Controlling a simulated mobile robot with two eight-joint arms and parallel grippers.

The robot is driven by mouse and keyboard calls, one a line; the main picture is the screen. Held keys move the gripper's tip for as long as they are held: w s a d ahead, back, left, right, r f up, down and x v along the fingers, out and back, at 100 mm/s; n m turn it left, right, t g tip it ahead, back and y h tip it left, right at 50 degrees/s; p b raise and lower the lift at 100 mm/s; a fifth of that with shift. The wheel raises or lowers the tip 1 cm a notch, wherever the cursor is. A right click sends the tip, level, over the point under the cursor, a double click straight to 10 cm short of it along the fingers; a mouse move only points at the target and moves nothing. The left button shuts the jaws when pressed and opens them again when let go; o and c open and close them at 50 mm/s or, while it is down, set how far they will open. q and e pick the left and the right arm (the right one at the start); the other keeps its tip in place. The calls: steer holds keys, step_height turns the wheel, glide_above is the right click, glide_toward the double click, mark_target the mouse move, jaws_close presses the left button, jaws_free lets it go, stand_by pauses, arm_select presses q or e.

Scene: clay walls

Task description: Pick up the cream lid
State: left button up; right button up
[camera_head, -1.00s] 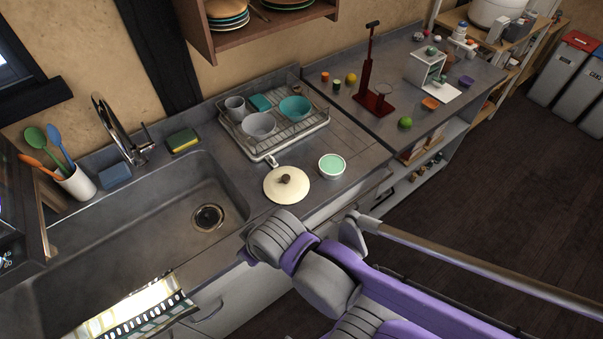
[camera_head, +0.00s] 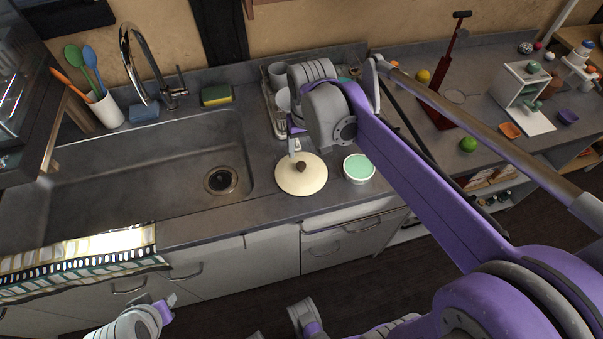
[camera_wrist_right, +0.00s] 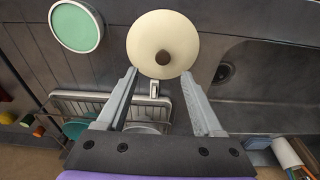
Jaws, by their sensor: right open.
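The cream lid (camera_head: 290,181) is a round disc with a dark brown knob. It lies flat on the grey counter right of the sink, and also shows in the right wrist view (camera_wrist_right: 150,28). My right gripper (camera_head: 294,148) is at the lid's wall-side edge in the head view. In the right wrist view its two fingers (camera_wrist_right: 160,75) are spread, with nothing between them; the lid and knob appear just beyond the tips. I cannot tell whether a finger touches the lid. My left gripper (camera_head: 166,303) is low at the bottom left, its jaws unclear.
A bowl with a mint-green top (camera_head: 358,168) stands close right of the lid. The dish rack (camera_wrist_right: 88,100) with dishes is behind, partly hidden by my right arm. The sink (camera_head: 110,175) lies left, with a sponge (camera_head: 215,95) behind it.

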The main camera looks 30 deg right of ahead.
mark_target(301, 165)
steer(key=f, duration=0.2)
steer(key=w+f, duration=0.1)
steer(key=f, duration=0.5)
steer(key=shift+w+a+b, duration=0.1)
steer(key=shift+w+b, duration=0.2)
steer(key=shift+b, duration=0.1)
jaws_close()
stand_by(1.0)
